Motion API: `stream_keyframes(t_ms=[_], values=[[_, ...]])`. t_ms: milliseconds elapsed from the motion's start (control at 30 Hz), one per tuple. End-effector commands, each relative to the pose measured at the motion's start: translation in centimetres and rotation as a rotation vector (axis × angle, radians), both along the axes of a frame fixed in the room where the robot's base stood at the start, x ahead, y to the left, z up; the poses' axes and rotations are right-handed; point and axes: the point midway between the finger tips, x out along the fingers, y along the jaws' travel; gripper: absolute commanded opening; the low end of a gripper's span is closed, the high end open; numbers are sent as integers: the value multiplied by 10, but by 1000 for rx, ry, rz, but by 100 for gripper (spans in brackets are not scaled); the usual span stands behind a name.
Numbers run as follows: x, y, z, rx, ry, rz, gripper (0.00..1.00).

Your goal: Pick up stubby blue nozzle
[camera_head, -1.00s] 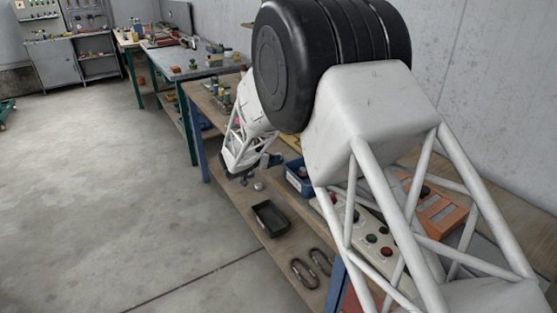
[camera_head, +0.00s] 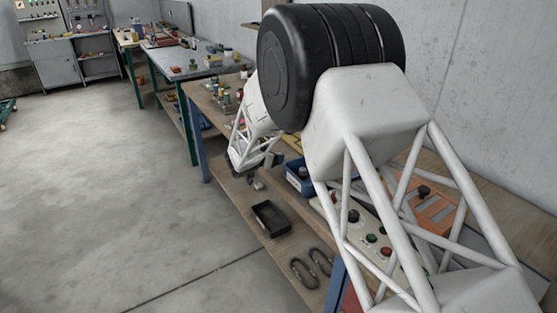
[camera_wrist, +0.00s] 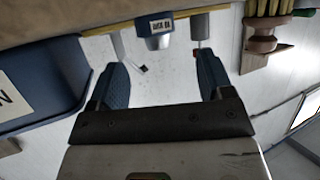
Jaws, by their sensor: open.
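My gripper (camera_wrist: 163,60) is open in the wrist view, its two blue fingers spread with nothing between them. Just beyond the fingertips, near the top middle, is a short blue piece (camera_wrist: 152,41) with a white label; it looks like the stubby blue nozzle, but I cannot be sure. It is apart from both fingers. In the head view my white lattice arm reaches down over the workbench, and the nozzle cannot be made out there.
A grey cylinder (camera_wrist: 200,28) is close to the right fingertip. A blue bin (camera_wrist: 40,75) fills the left of the wrist view; a blue bin (camera_head: 291,178) also shows in the head view. A black tray (camera_head: 257,222) lies on the wooden surface. Several yellow-green handles stand in a wooden holder (camera_wrist: 250,60).

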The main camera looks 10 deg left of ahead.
Motion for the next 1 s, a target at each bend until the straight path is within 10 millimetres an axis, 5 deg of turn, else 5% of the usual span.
stream_keyframes(t_ms=[600,1000], values=[[38,-17,-21,-1,1,-1,74],[42,-18,-22,0,0,0,74]])
